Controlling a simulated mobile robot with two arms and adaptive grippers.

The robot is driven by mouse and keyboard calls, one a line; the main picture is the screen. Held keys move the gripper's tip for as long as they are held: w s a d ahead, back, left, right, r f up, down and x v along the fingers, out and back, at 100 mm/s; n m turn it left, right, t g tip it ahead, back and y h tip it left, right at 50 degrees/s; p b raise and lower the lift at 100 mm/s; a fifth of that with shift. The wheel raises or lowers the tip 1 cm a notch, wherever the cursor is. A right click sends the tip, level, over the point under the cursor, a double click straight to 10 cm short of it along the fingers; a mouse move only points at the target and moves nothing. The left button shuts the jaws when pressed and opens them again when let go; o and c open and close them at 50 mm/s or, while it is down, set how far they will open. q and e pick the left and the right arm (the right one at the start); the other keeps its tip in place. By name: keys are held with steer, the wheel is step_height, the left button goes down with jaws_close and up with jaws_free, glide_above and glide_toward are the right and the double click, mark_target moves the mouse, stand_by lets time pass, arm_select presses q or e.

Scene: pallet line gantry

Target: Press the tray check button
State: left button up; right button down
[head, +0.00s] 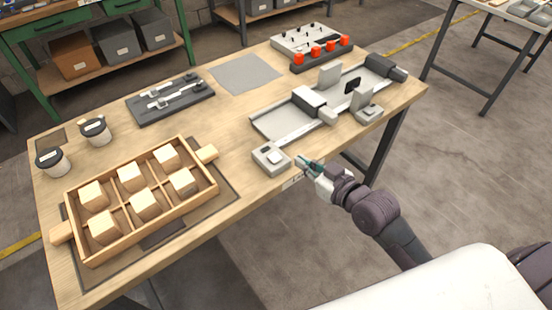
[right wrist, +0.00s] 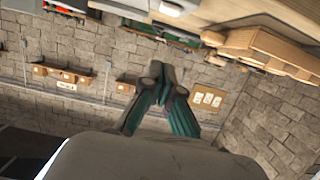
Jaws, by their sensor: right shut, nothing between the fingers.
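A small grey box with a pale square button (head: 274,158) sits at the table's near edge, right of the wooden tray. My right gripper (head: 302,160) is shut and empty, just right of the near button box, at the table edge. Its fingertips meet in the right wrist view (right wrist: 158,76). I cannot tell whether it touches the box. My left gripper is not in view.
A grey slide fixture (head: 279,121) lies behind the near box. Two lidded cups (head: 97,132) stand at the left. A dark rail block (head: 170,100) and a grey mat (head: 244,74) lie at the back. A panel with orange parts (head: 320,51) is at the far edge.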

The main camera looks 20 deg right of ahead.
steer(key=p, duration=0.1)
glide_above(279, 164)
steer(key=shift+w+a+f, duration=0.1)
steer(key=shift+w+f, duration=0.1)
steer(key=shift+f, duration=1)
step_height(279, 164, down, 3)
steer(key=shift+s+r, duration=0.1)
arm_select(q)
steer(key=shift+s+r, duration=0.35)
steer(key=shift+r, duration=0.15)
arm_select(e)
steer(key=shift+f, duration=0.7)
